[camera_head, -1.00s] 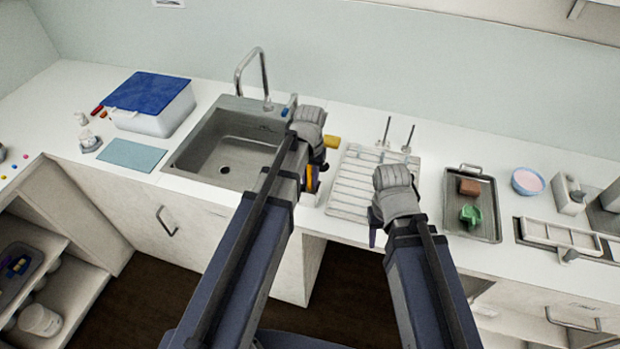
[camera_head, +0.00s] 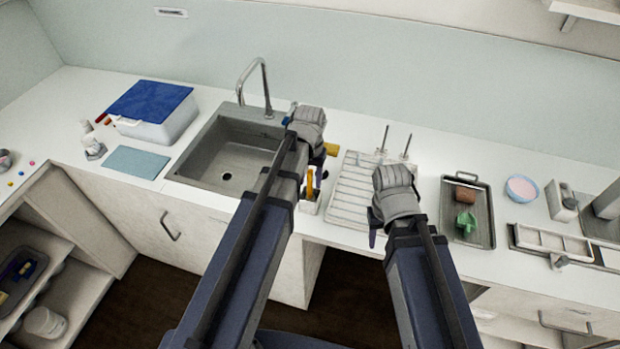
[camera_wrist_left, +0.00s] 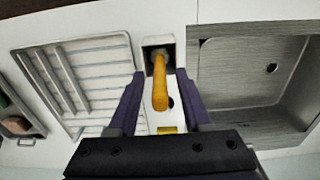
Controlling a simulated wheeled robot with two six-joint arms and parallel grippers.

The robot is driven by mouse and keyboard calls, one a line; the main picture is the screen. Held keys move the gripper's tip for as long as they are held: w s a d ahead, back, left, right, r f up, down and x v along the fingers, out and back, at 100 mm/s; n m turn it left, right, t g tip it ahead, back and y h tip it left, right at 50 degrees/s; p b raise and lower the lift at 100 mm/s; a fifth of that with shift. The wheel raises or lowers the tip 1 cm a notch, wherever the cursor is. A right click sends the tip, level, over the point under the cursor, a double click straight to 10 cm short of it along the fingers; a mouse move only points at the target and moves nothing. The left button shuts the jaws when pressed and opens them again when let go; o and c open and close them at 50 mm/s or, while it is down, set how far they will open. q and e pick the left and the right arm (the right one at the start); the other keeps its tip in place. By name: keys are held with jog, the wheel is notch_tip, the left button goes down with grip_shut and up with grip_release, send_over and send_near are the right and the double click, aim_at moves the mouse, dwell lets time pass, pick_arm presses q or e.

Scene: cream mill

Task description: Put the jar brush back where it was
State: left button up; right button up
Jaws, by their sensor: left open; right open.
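The jar brush shows as an orange handle (camera_head: 310,183) standing in a white holder (camera_head: 308,207) between the sink and the drying rack. In the left wrist view the handle (camera_wrist_left: 160,82) rises out of the holder's square opening (camera_wrist_left: 158,45); its lower end is hidden inside. My left gripper (camera_wrist_left: 160,76) is open, its purple fingers on either side of the handle with gaps showing. In the head view the left arm covers part of that spot. My right gripper (camera_head: 374,238) is open and empty, over the front of the drying rack.
The sink (camera_head: 188,163) lies left of the holder, the drying rack (camera_head: 350,197) right of it. A yellow object (camera_head: 331,150) lies behind the holder. Farther right are a dark tray (camera_head: 484,236) and a pink-filled bowl (camera_head: 521,189). A blue-lidded box (camera_head: 150,103) stands left.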

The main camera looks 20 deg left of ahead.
pick_arm(q)
notch_tip(320, 180, up, 9)
jog(key=p, duration=0.7)
jog(key=shift+f, duration=0.15)
jog(key=s+d+m+y, duration=0.1)
jog(key=s+d+m, duration=0.2)
jog(key=s+d, duration=0.7)
jog(key=s, duration=0.4)
jog(key=shift+s+d, duration=0.15)
jog(key=shift+d, duration=0.1)
